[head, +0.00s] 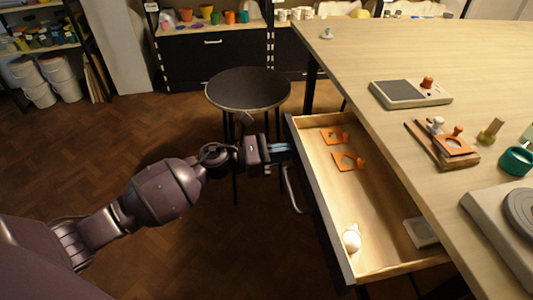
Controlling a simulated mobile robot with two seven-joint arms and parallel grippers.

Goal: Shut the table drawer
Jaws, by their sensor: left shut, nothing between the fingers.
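The table drawer (314,188) is pulled out from under the light wooden table (465,50). Its dark front faces left and carries a curved metal handle (290,190). Inside the drawer are two orange pieces, a round white object and a pale square item. My left gripper (288,147) is shut and empty, close to the drawer front, just beyond the handle in the picture. I cannot tell whether its fingertips touch the front. My right gripper is not in view.
A round dark stool (248,88) stands just behind my left gripper. On the table are a grey scale-like device (410,93), a wooden board (430,147), a green cup (515,160) and a wheel-like device (505,225). The floor left of the drawer is clear.

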